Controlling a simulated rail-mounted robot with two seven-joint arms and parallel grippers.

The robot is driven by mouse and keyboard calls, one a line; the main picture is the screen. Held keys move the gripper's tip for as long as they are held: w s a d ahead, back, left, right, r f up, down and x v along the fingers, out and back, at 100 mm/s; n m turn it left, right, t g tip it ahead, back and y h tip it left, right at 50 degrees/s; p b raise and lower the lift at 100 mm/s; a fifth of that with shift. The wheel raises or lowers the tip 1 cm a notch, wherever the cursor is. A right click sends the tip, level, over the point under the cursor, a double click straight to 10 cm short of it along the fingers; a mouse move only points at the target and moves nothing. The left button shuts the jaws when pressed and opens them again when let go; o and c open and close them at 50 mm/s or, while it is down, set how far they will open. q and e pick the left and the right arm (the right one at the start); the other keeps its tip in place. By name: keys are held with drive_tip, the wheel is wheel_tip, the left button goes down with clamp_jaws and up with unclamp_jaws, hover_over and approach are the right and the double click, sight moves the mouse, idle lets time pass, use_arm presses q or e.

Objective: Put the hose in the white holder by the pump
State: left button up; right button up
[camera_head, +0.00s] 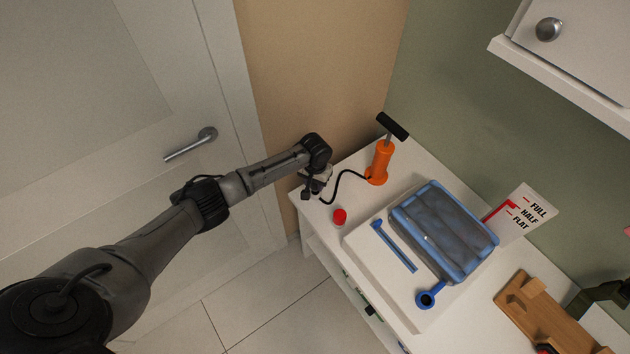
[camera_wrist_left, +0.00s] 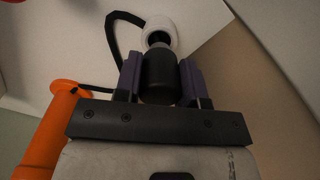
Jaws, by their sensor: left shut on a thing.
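The orange pump (camera_head: 380,160) with a black T-handle stands upright at the back left of the white counter; part of its body shows in the left wrist view (camera_wrist_left: 48,135). A thin black hose (camera_head: 345,173) runs from its base in a loop to my left gripper (camera_head: 318,182). In the left wrist view my left gripper (camera_wrist_left: 160,80) is shut on the hose's thick black end piece (camera_wrist_left: 159,72). The round white holder (camera_wrist_left: 160,28) lies just beyond the end piece's narrower tip. I cannot tell whether the tip is inside it. The holder is mostly hidden in the head view.
A red cap (camera_head: 339,216) lies near the gripper. A gauge card (camera_head: 525,215) and a wooden piece (camera_head: 540,310) are further right. A door stands at left.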

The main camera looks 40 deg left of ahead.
sight(315, 187)
use_arm(q)
drive_tip(key=shift+f, duration=0.5)
drive_tip(key=shift+f+b, duration=0.55)
drive_tip(key=shift+f, duration=0.5)
drive_tip(key=o, duration=1.1)
wheel_tip(315, 187, up, 14)
drive_tip(key=p, duration=0.3)
drive_tip(key=shift+p, duration=0.4)
